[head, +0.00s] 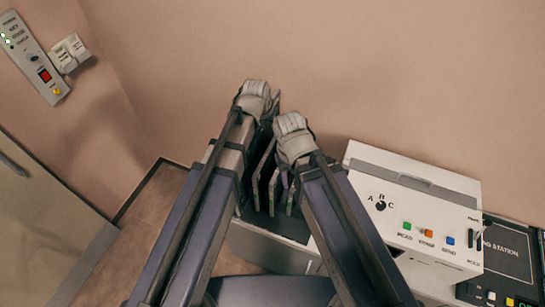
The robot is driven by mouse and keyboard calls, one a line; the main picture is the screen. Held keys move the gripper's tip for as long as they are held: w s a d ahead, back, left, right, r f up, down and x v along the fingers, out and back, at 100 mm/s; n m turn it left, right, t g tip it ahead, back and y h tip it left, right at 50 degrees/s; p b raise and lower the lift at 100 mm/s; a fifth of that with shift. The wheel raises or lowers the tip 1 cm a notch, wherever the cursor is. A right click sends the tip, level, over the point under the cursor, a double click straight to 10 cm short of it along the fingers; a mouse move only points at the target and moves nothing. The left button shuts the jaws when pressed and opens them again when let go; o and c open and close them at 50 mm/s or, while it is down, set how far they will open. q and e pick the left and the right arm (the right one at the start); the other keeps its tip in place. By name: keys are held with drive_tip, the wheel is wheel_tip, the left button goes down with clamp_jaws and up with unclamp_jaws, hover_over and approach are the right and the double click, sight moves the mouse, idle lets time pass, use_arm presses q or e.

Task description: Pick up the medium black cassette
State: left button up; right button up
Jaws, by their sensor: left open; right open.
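Several thin dark upright plates (264,165), which look like cassettes, stand side by side in a light-sided holder (270,247) between my two forearms. My arms cover much of them, and I cannot tell which one is the medium black cassette. My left gripper (268,108) is at the far end of the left arm, above and beyond the plates in the picture. My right gripper (291,165) is lower and to the right, close over the plates. Both are open; their fingertips are largely hidden by the wrists, and contact with a plate cannot be made out.
A white console (430,215) with an A-B-C knob and coloured buttons stands close on the right of my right arm. A dark station panel (508,255) lies beyond it. A grey switch panel (35,57) is on the wall at upper left. A cabinet (45,215) stands at left.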

use_arm(q)
drive_tip(key=shift+w+f+b, duration=0.5)
drive_tip(key=shift+w+f, duration=0.05)
drive_tip(key=shift+f, duration=0.1)
drive_tip(key=shift+s+f+b, duration=0.25)
drive_tip(key=shift+s+b, duration=0.15)
drive_tip(key=shift+b, duration=0.1)
drive_tip(key=shift+f+b, duration=0.35)
drive_tip(key=b, duration=0.7)
hover_over(274, 150)
drive_tip(key=a, duration=0.2)
drive_tip(key=f, duration=0.7)
drive_tip(key=shift+s+d+f, duration=0.25)
drive_tip(key=shift+f, duration=0.05)
use_arm(e)
wheel_tip(274, 150, down, 10)
drive_tip(key=shift+w, duration=0.25)
use_arm(q)
drive_tip(key=shift+b+x, duration=1.3)
drive_tip(key=shift+b, duration=0.1)
use_arm(e)
drive_tip(key=shift+f, duration=1.25)
use_arm(q)
drive_tip(key=shift+f, duration=0.1)
use_arm(e)
drive_tip(key=shift+f, duration=0.1)
